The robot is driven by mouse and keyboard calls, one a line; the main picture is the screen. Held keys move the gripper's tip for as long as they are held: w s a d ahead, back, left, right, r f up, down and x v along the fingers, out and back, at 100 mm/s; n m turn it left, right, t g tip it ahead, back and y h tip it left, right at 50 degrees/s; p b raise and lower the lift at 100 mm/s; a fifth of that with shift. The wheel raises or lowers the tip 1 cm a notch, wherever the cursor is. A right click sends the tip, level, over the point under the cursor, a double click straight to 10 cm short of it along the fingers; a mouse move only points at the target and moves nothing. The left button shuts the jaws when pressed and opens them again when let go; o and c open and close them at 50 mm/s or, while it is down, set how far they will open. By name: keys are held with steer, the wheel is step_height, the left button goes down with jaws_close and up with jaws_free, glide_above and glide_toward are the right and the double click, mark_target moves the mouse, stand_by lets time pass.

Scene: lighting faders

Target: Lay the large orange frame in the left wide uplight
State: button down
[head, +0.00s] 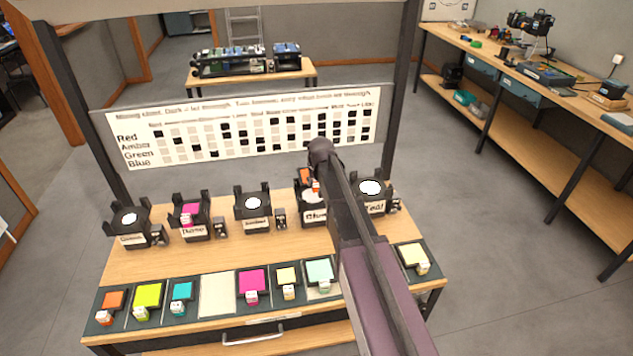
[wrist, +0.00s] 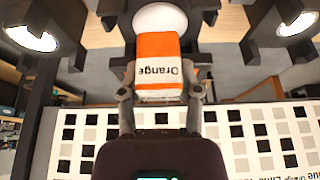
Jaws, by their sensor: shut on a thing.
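My gripper (wrist: 160,93) is shut on the orange block handle marked "Orange" (wrist: 158,65) of the large orange frame. In the head view some orange of it (head: 306,176) shows beside my arm, over the fourth uplight from the left (head: 314,213). My arm hides much of this uplight and my fingertips. A pale round lens (wrist: 160,17) lies just beyond the handle in the wrist view. I cannot tell whether the frame touches the uplight. The fifth uplight (head: 374,208), at the right, has a white lens with nothing over it.
Three more uplights stand leftward; the second (head: 190,228) bears a pink frame. Trays along the table's front hold several coloured frames, including another orange one (head: 112,300); one pale tray (head: 217,295) is bare. A chart board (head: 240,125) stands behind the uplights.

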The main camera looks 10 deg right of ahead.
steer(key=shift+f, duration=0.15)
steer(key=b, duration=0.6)
glide_above(315, 204)
steer(key=s, duration=0.1)
steer(key=shift+s+d+f, duration=0.1)
steer(key=shift+f, duration=2.6)
steer(key=shift+f+b, duration=1.2)
steer(key=shift+f, duration=0.15)
steer(key=shift+c, duration=1)
jaws_free()
steer(key=shift+r, duration=0.2)
